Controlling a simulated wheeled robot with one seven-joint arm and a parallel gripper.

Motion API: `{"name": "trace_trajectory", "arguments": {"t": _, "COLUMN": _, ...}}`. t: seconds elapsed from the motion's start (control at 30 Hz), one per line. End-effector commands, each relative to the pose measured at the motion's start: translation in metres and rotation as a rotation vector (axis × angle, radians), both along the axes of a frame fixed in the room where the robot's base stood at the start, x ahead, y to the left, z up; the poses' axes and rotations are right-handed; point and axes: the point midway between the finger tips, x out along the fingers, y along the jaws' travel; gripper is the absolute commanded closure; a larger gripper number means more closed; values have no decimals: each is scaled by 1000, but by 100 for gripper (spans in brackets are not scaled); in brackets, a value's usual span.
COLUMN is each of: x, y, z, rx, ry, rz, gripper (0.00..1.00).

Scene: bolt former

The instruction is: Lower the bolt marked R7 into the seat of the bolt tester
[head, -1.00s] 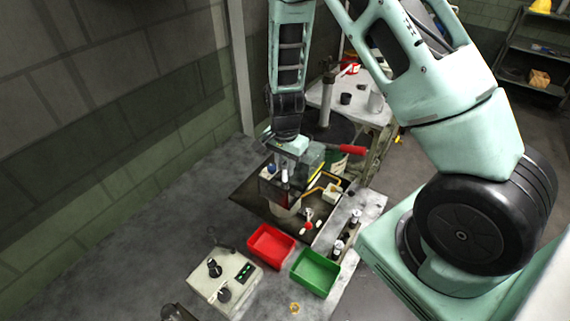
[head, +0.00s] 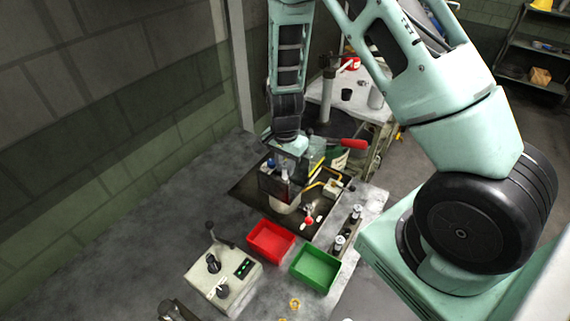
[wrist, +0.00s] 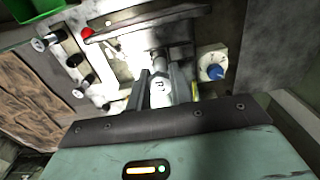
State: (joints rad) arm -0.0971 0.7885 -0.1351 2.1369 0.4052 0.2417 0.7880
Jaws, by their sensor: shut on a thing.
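My gripper (wrist: 166,85) is shut on a pale bolt (wrist: 160,88). The head end of the bolt faces the wrist camera and bears a dark mark that is too small to read surely. The far end of the bolt is hidden beyond the fingers, over a bright metal surface. In the head view my gripper hangs down at the dark machine (head: 268,186) with a white round base, and its fingertips are hidden there. A beige box (head: 235,290) with dark knobs and a green display stands at the front left. I cannot tell which is the tester, and no seat shows clearly.
A red tray (head: 270,256) and a green tray (head: 315,283) stand in front of the machine. Several bolts stand upright along the plate at right, one of them here (head: 339,242). In the wrist view a blue knob (wrist: 216,71) sits close right of the fingers.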

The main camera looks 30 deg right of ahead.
Motion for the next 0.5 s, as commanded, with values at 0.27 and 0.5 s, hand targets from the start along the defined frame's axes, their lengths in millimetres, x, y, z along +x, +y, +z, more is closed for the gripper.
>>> {"name": "trace_trajectory", "arguments": {"t": 0.27, "x": 0, "y": 0, "z": -8, "rx": 0, "ry": 0, "rz": 0, "gripper": 100}}
{"name": "trace_trajectory", "arguments": {"t": 0.5, "x": 0, "y": 0, "z": -13, "rx": 0, "ry": 0, "rz": 0, "gripper": 100}}
